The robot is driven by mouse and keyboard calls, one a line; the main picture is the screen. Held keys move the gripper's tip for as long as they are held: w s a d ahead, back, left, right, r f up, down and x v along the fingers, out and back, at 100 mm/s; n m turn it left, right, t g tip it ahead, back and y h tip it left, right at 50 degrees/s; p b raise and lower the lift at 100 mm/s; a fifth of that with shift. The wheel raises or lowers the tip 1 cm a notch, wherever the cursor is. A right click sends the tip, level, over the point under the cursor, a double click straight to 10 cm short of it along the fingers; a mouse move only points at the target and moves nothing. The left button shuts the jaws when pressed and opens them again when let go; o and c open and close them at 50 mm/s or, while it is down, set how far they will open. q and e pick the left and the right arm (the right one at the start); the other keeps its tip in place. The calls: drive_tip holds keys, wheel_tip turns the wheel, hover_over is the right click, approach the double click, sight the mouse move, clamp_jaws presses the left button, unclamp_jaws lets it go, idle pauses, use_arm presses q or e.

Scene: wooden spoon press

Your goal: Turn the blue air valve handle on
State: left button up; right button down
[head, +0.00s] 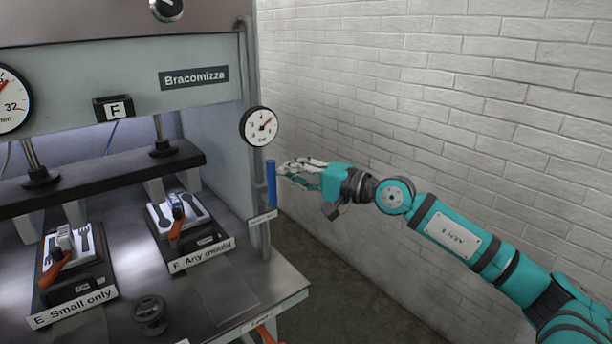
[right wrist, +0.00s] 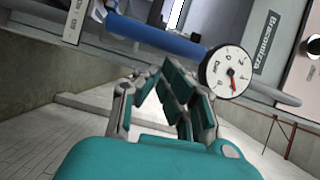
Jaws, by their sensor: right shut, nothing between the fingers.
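The blue air valve handle (head: 271,184) stands upright beside the grey vertical pipe at the press's right edge, just below a round bar gauge (head: 258,126). In the right wrist view the handle (right wrist: 165,38) runs across the top of the picture as a blue bar, with the gauge (right wrist: 228,72) at its right end. My right gripper (head: 285,169) is just right of the handle, its fingers pointing at it. The fingers (right wrist: 160,72) are shut and empty, and in the wrist view a small gap shows between them and the handle. Contact is hard to tell. My left gripper is out of view.
A small label (head: 262,217) sits on the pipe below the handle. The press bed holds two moulds with orange handles, labelled "E. Small only" (head: 72,308) and "F. Any mould" (head: 201,255). A black handwheel (head: 149,313) is at the front. A white brick wall (head: 440,100) stands behind my right arm.

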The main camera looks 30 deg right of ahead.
drive_tip(key=v, duration=1.2)
drive_tip(key=shift+w, duration=0.1)
idle(0.4)
